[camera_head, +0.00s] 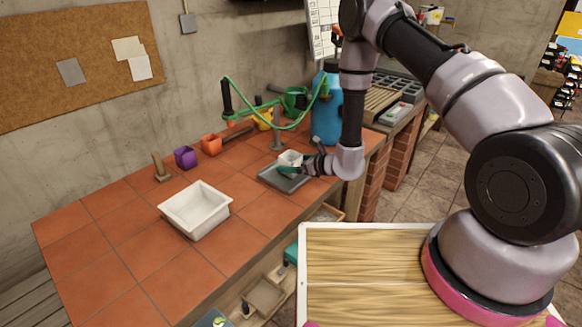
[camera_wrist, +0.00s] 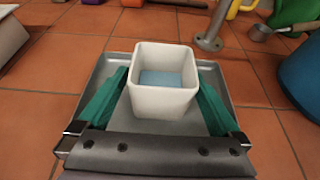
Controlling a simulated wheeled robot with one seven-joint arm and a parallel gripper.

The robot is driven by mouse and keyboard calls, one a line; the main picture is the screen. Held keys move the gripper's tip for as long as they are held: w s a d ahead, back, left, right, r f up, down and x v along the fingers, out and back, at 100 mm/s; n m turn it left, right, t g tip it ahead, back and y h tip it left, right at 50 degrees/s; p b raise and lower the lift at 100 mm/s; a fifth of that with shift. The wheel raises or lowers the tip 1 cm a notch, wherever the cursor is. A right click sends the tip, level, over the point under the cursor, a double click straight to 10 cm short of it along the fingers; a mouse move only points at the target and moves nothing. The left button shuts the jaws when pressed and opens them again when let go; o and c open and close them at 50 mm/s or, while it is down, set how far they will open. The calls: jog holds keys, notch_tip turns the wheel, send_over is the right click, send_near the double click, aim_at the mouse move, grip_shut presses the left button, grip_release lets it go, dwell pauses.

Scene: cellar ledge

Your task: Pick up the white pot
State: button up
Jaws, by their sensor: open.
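The white pot (camera_head: 290,157) is square and open-topped, standing upright on a shallow grey tray (camera_head: 279,183) on the tiled ledge. In the wrist view the pot (camera_wrist: 163,104) is in the centre, with a bluish patch visible inside. My gripper (camera_wrist: 162,84) is open, with one green finger on the left and one on the right of the pot. Whether either finger touches the pot's walls I cannot tell. In the head view my gripper (camera_head: 287,169) is low over the tray, partly in front of the pot.
A larger white basin (camera_head: 195,211) stands to the left on the ledge. Purple (camera_head: 185,157) and orange (camera_head: 211,145) pots are near the wall. A blue sprayer tank (camera_head: 326,115) with a green hose stands behind. The front-left tiles are clear.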

jog(key=shift+x, duration=1.9)
jog(key=shift+w, duration=0.1)
jog(key=c, duration=1.5)
jog(key=shift+o, duration=0.2)
jog(key=shift+r, duration=0.3)
notch_tip(320, 180, up, 9)
jog(key=shift+r, duration=0.25)
